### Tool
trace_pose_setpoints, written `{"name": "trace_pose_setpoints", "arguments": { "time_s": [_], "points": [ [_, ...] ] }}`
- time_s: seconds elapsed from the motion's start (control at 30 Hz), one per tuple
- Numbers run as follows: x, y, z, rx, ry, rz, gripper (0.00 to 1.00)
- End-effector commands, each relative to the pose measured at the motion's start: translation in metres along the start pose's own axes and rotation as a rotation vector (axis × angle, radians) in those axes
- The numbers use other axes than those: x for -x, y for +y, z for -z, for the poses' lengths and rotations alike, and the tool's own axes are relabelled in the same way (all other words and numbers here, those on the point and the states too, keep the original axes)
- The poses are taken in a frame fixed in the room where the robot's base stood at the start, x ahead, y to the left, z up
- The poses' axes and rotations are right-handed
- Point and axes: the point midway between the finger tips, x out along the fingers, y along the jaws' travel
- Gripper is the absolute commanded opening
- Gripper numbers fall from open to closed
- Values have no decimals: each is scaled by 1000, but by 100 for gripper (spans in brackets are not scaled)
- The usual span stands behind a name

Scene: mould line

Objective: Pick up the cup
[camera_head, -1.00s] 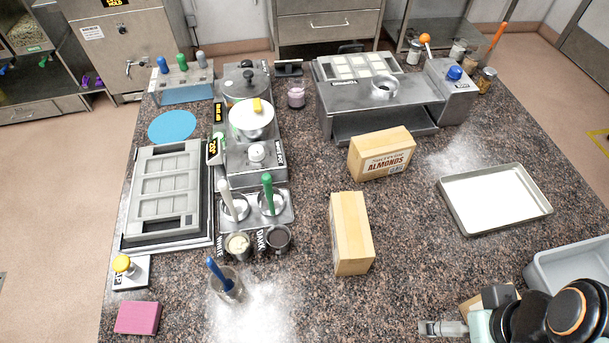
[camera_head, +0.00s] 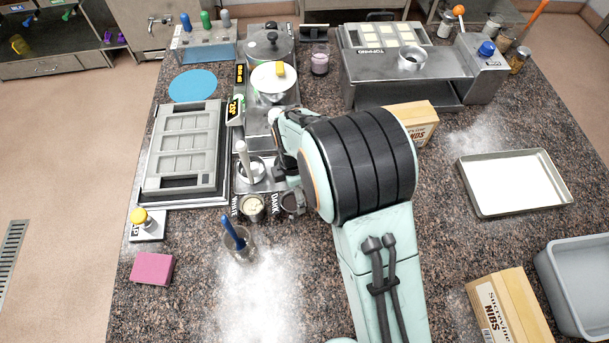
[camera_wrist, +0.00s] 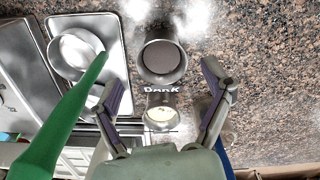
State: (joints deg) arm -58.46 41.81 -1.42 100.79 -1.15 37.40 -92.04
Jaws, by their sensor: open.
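Several cups are in view, and I cannot tell which one the task means. The dark-filled cup labelled DARK (camera_wrist: 163,57) lies just ahead of my gripper (camera_wrist: 165,84) in the wrist view. In the head view this DARK cup (camera_head: 293,201) is partly hidden by my arm. The cup labelled WHITE (camera_wrist: 160,115), holding pale stuff, lies between my fingers in the wrist view, and shows in the head view (camera_head: 251,207). A clear cup with a blue-handled tool (camera_head: 239,243) stands in front of it. My gripper is open and empty; its height above the cups is unclear.
A green handle (camera_wrist: 62,122) rises from a metal bowl close to my left finger. A white-handled tool (camera_head: 243,160) stands beside it. The front counter is mostly clear.

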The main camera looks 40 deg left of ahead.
Motion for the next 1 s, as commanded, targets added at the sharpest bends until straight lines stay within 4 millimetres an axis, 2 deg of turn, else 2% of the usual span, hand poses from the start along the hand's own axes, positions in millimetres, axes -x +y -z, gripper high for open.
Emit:
{"name": "trace_pose_setpoints", "arguments": {
  "time_s": [0.3, 0.4, 0.73, 0.93, 1.0],
  "points": [
    [-48, -2, 0, -1, 1, 4, 80],
    [-58, -1, 0, -1, 1, 2, 80],
    [-63, -1, 0, -2, 0, -1, 80],
    [-63, -1, 0, -2, 0, 0, 17],
    [-63, -1, 0, -2, 0, 0, 14]
  ]
}}
